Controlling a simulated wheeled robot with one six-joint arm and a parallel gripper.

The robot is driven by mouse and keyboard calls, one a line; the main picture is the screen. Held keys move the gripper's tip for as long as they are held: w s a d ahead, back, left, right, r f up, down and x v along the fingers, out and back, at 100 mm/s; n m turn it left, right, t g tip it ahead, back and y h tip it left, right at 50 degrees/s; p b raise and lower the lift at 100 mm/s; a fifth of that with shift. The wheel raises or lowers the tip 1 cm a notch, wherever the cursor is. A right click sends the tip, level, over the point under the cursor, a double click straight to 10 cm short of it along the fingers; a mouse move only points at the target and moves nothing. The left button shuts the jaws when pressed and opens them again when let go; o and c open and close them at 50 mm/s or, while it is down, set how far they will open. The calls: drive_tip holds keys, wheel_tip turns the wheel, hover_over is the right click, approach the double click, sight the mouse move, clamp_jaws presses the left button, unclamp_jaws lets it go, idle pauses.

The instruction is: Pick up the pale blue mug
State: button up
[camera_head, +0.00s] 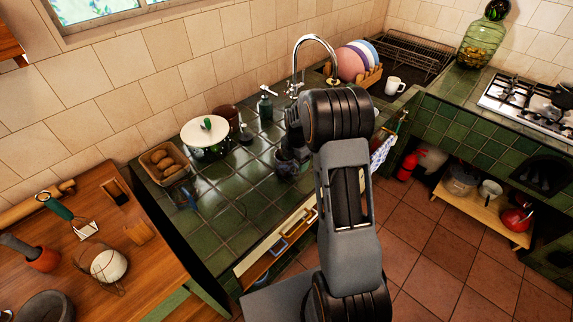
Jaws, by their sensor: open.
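A pale mug (395,86) that looks nearly white stands upright on the dark surface by the dish rack, right of the sink. I see no clearly blue mug; something could be hidden behind my arm. My gripper (286,168) is partly visible as a dark shape low over the green tiled counter (235,200), left of my arm's elbow. It is open, but its fingers are small and dark, and I cannot tell what is between or under them. The pale mug is well apart from it, farther back and to the right.
A white-lidded pot (206,136), a bread basket (165,165), a brown container (227,116) and a dark soap bottle (265,108) stand on the counter near the wall. The faucet (314,50) and plates (356,60) are behind my arm. The counter's front left is mostly clear.

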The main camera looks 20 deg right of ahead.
sight(295, 166)
drive_tip(key=shift+w+f+p, duration=0.15)
drive_tip(key=shift+f+p, duration=0.2)
drive_tip(key=shift+f, duration=1.5)
drive_tip(key=c, duration=1.2)
drive_tip(key=shift+r, duration=0.1)
